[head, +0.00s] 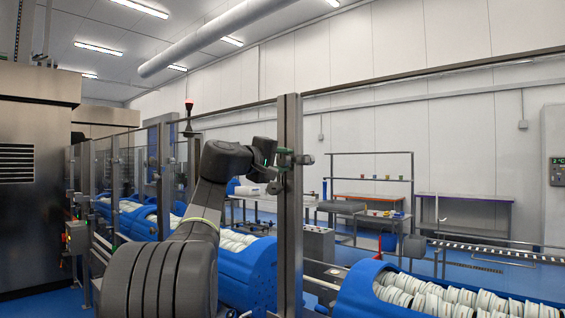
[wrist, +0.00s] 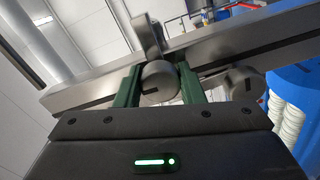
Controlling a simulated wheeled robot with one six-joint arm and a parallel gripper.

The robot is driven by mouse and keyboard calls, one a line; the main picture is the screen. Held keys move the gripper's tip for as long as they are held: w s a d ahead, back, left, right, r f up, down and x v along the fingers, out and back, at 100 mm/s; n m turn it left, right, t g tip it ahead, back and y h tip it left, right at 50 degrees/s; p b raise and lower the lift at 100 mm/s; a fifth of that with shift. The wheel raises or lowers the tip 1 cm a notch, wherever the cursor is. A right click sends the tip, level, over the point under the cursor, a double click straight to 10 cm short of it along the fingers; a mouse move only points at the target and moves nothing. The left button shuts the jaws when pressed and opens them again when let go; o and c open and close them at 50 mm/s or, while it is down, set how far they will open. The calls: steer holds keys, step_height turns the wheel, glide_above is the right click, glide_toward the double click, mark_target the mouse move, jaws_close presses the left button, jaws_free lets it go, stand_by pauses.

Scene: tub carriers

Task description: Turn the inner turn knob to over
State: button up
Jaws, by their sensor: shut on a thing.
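In the wrist view, a round grey turn knob (wrist: 160,78) with a short dark mark on its face sits between the two green fingers of my gripper (wrist: 163,85). The fingers are shut on it, one on each side. A second round grey knob (wrist: 245,86) with a dark mark is to the right, apart from the fingers. I cannot tell from its look which knob is the inner one. A metal post (wrist: 225,45) runs slanting behind both. In the head view my gripper (head: 284,157) is at the upright post (head: 291,220), and the held knob is too small to make out.
Blue tub carriers (head: 250,275) filled with white tubs stand behind the post, and another blue carrier (head: 358,290) stands at the lower right. Clear guard panels and rails run left of the post. Work tables (head: 375,197) stand farther back.

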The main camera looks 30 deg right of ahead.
steer(key=shift+f, duration=0.15)
steer(key=o, duration=1)
steer(key=b+v, duration=0.3)
steer(key=v, duration=1.1)
steer(key=shift+w, duration=0.1)
steer(key=p+x, duration=0.3)
steer(key=x, duration=1.1)
